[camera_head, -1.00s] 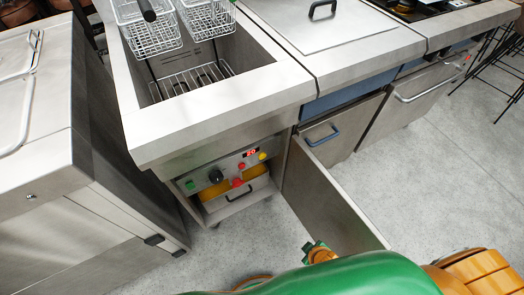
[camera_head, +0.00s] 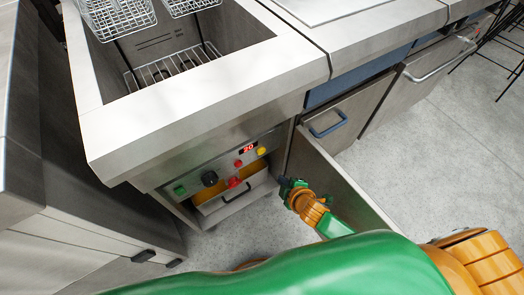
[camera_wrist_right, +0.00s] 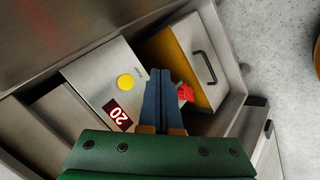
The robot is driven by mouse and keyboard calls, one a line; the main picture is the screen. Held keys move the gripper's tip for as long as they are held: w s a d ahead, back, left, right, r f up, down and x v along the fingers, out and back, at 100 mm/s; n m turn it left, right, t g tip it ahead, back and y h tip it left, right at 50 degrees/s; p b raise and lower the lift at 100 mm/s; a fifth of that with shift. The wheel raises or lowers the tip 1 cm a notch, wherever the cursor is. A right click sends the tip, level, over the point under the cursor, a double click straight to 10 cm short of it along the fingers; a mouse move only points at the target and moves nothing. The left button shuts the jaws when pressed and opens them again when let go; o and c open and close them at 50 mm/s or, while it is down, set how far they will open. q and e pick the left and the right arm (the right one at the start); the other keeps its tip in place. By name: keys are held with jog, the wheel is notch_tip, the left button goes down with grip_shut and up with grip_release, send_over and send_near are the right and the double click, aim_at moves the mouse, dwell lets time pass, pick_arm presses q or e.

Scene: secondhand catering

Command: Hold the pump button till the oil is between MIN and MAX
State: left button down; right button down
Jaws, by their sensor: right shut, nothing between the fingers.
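The fryer's control panel (camera_head: 215,172) carries a green switch (camera_head: 180,190), a black knob (camera_head: 210,178), a small red button (camera_head: 238,163), a larger red knob (camera_head: 233,183), a yellow button (camera_head: 262,151) and a display (camera_head: 248,149) reading 20. I cannot read which is the pump button. My right gripper (camera_head: 286,184) is just right of the panel, by the open door; its closed blue fingers (camera_wrist_right: 160,72) point between the yellow button (camera_wrist_right: 126,81) and red knob (camera_wrist_right: 185,92), seemingly apart from both. The vat (camera_head: 180,50) shows a bare grate; no oil level or MIN/MAX label is legible. My left gripper is out of view.
The open cabinet door (camera_head: 335,180) stands beside my right gripper. Wire baskets (camera_head: 118,14) hang above the vat. A steel unit (camera_head: 60,240) stands at left; clear floor (camera_head: 440,150) lies at right.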

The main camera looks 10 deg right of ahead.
aim_at(261, 151)
jog(key=w+a+b, duration=0.3)
jog(key=w, duration=0.5)
jog(key=shift+w+b, duration=0.15)
jog(key=shift+b, duration=0.25)
jog(key=shift+w, duration=0.1)
dwell(1.5)
jog(key=shift+w+a, duration=0.15)
jog(key=shift+w, duration=0.15)
jog(key=shift+w+a+b, duration=0.15)
jog(key=shift+w+b, duration=0.15)
jog(key=shift+w, duration=0.15)
dwell(4.5)
